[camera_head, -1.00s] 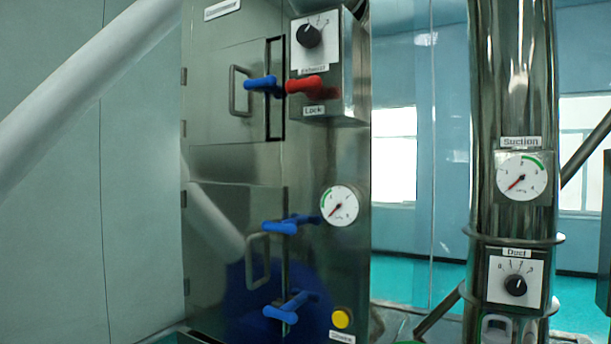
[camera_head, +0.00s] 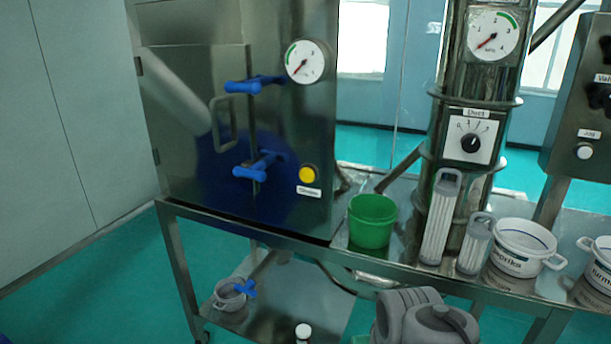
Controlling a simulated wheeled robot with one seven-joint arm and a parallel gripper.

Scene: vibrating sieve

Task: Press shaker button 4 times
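A round yellow button (camera_head: 308,174) sits low on the right part of the steel cabinet's front, above a small white label too blurred to read. A white round button (camera_head: 585,151) sits on a dark box at the right edge, under a small label I cannot read clearly. I cannot tell for sure from the labels which one is the shaker button. Nothing touches either button.
The cabinet (camera_head: 190,60) has blue latches (camera_head: 255,84) and a gauge (camera_head: 305,61). A steel bench (camera_head: 400,262) holds a green cup (camera_head: 372,221), filter cartridges (camera_head: 440,218) and white pots (camera_head: 522,248). Grey rounded parts (camera_head: 425,318) show at the bottom. Floor is free at left.

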